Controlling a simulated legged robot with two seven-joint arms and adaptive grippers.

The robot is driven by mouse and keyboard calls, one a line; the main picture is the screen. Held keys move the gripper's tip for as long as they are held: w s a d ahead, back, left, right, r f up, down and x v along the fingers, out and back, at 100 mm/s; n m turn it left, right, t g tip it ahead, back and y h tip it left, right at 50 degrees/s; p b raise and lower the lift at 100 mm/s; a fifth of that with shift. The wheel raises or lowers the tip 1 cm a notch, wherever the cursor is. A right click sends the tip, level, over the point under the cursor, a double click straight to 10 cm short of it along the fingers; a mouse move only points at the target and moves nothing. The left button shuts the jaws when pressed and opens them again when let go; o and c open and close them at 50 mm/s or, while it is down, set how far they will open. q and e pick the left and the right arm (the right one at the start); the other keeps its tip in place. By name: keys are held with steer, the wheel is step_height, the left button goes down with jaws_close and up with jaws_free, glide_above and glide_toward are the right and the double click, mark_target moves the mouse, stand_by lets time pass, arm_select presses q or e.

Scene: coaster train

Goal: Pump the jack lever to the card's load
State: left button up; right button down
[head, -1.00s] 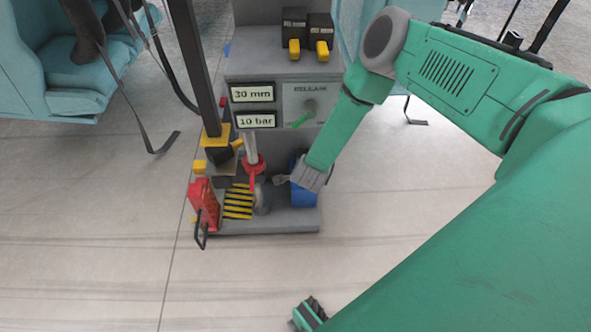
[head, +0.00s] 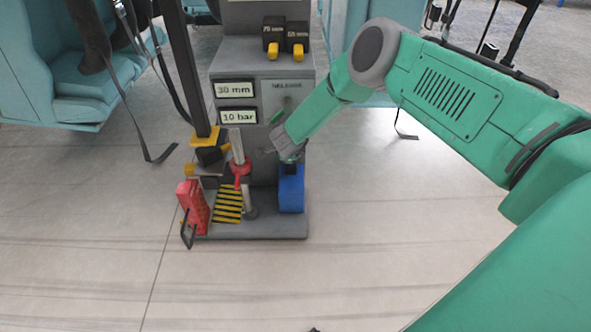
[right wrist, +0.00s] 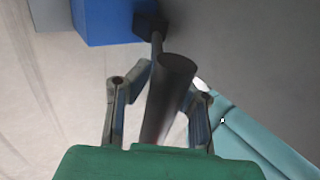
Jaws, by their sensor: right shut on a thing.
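The jack lever's dark round handle (right wrist: 175,75) lies between the fingers of my right gripper (right wrist: 160,100), with its thin rod running to the blue pump body. My right gripper also shows in the head view (head: 270,150), shut on the lever just above the blue pump (head: 291,190). The fingers and arm hide most of the lever there. Two white plates on the grey stand read "30 mm" (head: 234,90) and "10 bar" (head: 237,117). A jack with a red collar (head: 241,170) stands left of the pump. My left gripper is not in view.
The release panel (head: 285,92) is partly behind my right gripper.

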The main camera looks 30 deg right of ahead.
steer(key=shift+w+d+r, duration=0.1)
steer(key=shift+d+r, duration=0.05)
steer(key=shift+d, duration=0.45)
steer(key=c, duration=1.5)
jaws_free()
steer(key=shift+o, duration=1.4)
steer(key=shift+a, duration=0.1)
steer(key=shift+a, duration=0.1)
steer(key=v, duration=0.7)
